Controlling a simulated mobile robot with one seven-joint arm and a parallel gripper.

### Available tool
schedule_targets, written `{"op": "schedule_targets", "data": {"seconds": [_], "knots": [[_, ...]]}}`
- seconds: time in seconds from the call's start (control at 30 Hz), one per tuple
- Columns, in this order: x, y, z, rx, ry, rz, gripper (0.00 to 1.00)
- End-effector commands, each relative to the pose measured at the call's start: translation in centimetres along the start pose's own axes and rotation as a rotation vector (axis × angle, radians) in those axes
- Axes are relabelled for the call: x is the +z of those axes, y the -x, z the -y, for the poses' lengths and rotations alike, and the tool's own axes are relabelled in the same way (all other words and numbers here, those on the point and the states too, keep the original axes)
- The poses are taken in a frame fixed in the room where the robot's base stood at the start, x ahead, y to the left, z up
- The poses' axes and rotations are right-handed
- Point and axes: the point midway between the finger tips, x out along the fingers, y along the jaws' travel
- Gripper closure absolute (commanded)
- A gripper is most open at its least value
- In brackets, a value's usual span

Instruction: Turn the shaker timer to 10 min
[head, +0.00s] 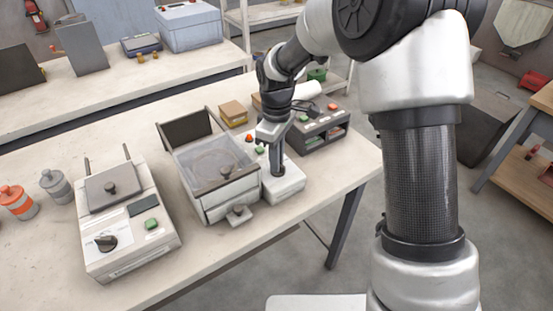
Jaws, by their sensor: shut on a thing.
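The shaker (218,175) looks like a grey box with a clear window and a raised dark lid, in the middle of the bench in the head view. A white control housing (291,184) sits against its right side, with a green button (259,150) and a red button (249,138) toward the back. My gripper (278,172) points down over this housing and is shut on the timer knob at its top. The fingers hide most of the knob, and the dial setting cannot be read.
A machine with a black dial (106,243) and green button stands at left. Orange (15,203) and grey (56,187) jars stand beside it. A dark-fronted unit (322,128) and a cardboard box (233,113) stand behind my gripper. The bench front is clear.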

Motion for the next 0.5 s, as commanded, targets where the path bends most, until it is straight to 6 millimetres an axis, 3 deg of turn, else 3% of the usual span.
{"op": "schedule_targets", "data": {"seconds": [0.5], "knots": [[-0.03, 0.07, -0.19, 0.001, -0.49, -0.001, 1.0]]}}
